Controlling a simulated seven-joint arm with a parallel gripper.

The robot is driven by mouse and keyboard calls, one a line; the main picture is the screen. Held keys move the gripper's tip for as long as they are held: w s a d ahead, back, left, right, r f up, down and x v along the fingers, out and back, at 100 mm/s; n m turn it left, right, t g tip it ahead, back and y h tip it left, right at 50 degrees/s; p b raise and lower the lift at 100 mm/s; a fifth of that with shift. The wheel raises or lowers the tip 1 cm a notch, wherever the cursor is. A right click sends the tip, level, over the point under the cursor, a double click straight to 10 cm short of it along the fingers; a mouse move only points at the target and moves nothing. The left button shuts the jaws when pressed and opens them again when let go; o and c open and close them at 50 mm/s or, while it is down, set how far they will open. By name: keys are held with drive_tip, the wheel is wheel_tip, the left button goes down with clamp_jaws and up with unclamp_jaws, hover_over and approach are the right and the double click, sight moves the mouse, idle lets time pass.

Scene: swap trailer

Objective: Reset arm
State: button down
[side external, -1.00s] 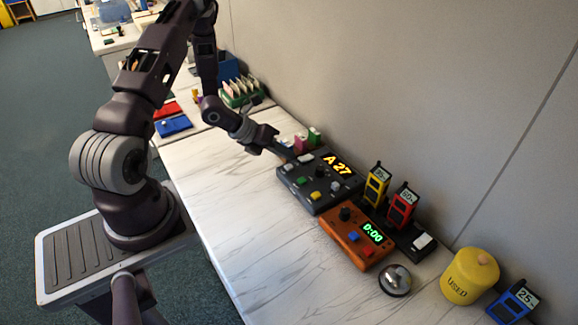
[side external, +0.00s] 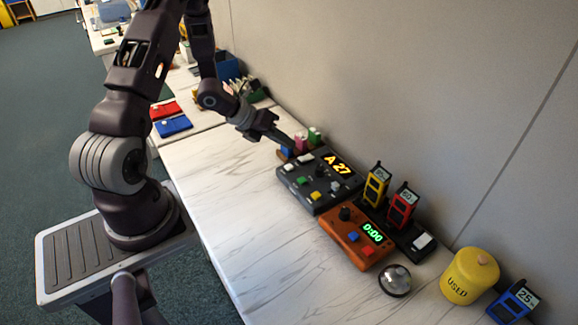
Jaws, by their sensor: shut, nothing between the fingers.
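My gripper (side external: 289,141) is shut and empty. It hangs at the end of my bent arm, above the far left end of the dark grey console (side external: 325,205), apart from it. The console has several coloured buttons, a knob and a display (side external: 337,163) reading "A 27" in yellow. Small coloured blocks (side external: 303,142) stand in a row just behind the gripper, partly hidden.
An orange box (side external: 338,228) with a green display stands in front of the console. Yellow (side external: 376,187) and red (side external: 401,206) devices stand beside it. A round silver-topped button (side external: 395,280), a yellow "USED" jar (side external: 469,276) and a blue device (side external: 513,303) lie nearer. The left tabletop (side external: 215,190) is clear.

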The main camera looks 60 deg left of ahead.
drive_tip(key=s+d+r+n+g+y, duration=0.1)
drive_tip(key=s+d+r+n+y, duration=0.15)
drive_tip(key=r+n, duration=0.75)
drive_tip(key=s+d+r+n+y, duration=0.2)
drive_tip(key=r+n+y, duration=0.2)
drive_tip(key=r+n, duration=0.6)
drive_tip(key=s+d+r+n+g+h, duration=0.1)
drive_tip(key=s+d+r+n+h, duration=0.1)
drive_tip(key=s+d+n, duration=0.3)
drive_tip(key=s+d+r+n+g+h, duration=0.1)
drive_tip(key=s+d+r+n, duration=0.2)
drive_tip(key=s, duration=1.1)
drive_tip(key=d+n, duration=0.2)
drive_tip(key=d, duration=0.3)
drive_tip(key=shift+d+r+n+h, duration=0.25)
drive_tip(key=shift+n+h, duration=0.05)
drive_tip(key=shift+h, duration=0.05)
